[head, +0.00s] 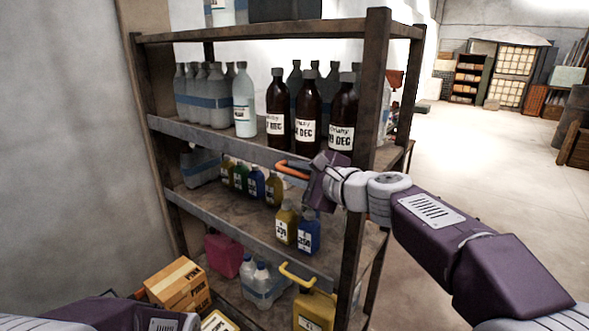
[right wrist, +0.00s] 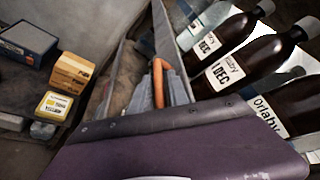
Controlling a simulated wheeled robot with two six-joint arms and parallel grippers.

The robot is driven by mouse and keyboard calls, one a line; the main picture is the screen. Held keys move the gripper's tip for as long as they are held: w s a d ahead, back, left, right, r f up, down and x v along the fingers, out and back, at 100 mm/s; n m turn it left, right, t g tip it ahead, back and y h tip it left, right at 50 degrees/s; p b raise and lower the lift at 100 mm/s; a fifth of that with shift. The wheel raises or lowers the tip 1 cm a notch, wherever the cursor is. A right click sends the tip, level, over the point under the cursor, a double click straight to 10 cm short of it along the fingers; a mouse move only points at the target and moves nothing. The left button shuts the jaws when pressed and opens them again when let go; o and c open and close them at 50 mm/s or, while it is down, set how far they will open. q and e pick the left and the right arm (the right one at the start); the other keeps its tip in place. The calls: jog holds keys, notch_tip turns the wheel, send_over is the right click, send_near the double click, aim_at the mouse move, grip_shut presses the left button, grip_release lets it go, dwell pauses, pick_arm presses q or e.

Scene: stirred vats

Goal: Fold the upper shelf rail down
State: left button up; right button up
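The upper shelf rail (head: 215,137) is a grey metal bar along the front of the rack's upper shelf. It stands upright before the bottles there. An orange handle (head: 292,170) sits low on it, towards the right end. My right gripper (head: 308,177) is at this handle. In the right wrist view the orange handle (right wrist: 158,84) lies between the grey fingers, which appear shut on it with little gap. The rail (right wrist: 172,40) also shows there, beside the bottles. My left arm enters at the lower left of the head view; its gripper is out of view.
Brown bottles (head: 306,115) and clear bottles stand behind the rail. Small yellow and blue jugs (head: 309,232) stand on the shelf below. A rusty rack post (head: 364,130) is close to my right wrist. Cardboard boxes (head: 177,284) lie at lower left. Floor at right is clear.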

jog(key=shift+w+a, duration=0.2)
jog(key=shift+a, duration=0.05)
jog(key=shift+s+d+r, duration=0.1)
jog(key=shift+s, duration=0.3)
jog(key=shift+d, duration=0.15)
grip_shut()
jog(key=shift+s+f+b, duration=0.1)
jog(key=shift+f+b, duration=0.2)
jog(key=shift+b, duration=0.4)
notch_tip(320, 180, down, 6)
jog(key=n+t+y+b, duration=0.4)
jog(key=n+b, duration=1.1)
jog(key=b, duration=1.7)
jog(key=shift+b, duration=0.3)
jog(key=shift+s, duration=0.1)
